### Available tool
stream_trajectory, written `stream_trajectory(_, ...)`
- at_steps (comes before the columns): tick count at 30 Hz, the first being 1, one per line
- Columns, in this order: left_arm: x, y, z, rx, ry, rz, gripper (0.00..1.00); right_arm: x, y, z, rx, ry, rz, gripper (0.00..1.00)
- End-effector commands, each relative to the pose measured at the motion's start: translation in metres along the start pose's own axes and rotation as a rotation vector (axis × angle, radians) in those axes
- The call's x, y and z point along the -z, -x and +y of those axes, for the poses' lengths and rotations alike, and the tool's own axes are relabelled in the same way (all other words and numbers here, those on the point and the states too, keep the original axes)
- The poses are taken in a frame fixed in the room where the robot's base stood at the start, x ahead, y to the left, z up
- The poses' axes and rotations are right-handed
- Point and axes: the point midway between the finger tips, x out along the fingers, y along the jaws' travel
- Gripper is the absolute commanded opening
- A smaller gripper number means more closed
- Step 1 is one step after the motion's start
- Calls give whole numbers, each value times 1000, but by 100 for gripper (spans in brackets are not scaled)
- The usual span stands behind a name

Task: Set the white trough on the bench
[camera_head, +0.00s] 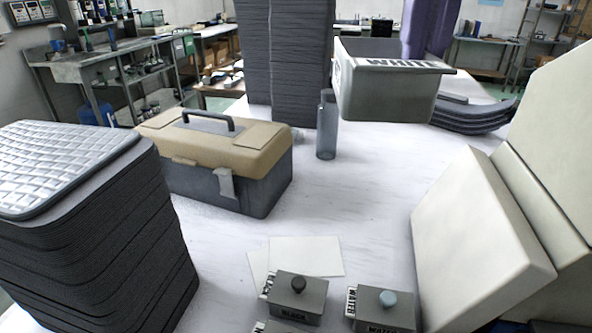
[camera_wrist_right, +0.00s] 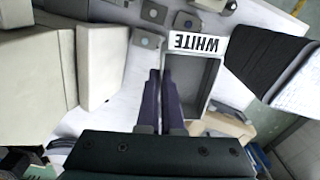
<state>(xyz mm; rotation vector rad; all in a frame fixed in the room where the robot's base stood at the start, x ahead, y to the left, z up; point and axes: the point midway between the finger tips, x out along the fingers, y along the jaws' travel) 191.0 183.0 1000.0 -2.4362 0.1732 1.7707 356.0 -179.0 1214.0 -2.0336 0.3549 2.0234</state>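The trough also shows in the right wrist view (camera_wrist_right: 211,103). My right gripper (camera_wrist_right: 161,80) has dark purple fingers close together at one long side wall and appears shut on that wall. The pinch itself is partly hidden. Its purple part (camera_head: 432,28) shows behind the trough in the head view. My left gripper is not in view.
A tan-lidded toolbox (camera_head: 225,155) and a grey bottle (camera_head: 327,130) stand left of the trough. Tall dark stacks (camera_head: 300,60) rise behind, with another stack (camera_head: 110,230) at left. Cream panels (camera_head: 475,230) fill the right. The bench middle is clear.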

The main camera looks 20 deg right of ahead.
Motion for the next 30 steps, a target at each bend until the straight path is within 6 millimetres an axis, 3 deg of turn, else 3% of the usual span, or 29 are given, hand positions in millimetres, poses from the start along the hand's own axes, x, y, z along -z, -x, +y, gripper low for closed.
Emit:
stream_trajectory(1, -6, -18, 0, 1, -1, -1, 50, 6, -17, 0, 2, -69, 2, 0)
stream_trajectory(8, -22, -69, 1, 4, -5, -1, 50, 35, -66, 7, 6, -481, 5, 0)
stream_trajectory(18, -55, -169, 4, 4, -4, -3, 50, 88, -163, 34, 5, -1357, 6, 0)
stream_trajectory(24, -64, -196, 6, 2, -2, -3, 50, 102, -190, 48, -2, -1676, 5, 0)
stream_trajectory(30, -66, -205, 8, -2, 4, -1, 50, 105, -210, 52, -9, -1773, 5, 0)
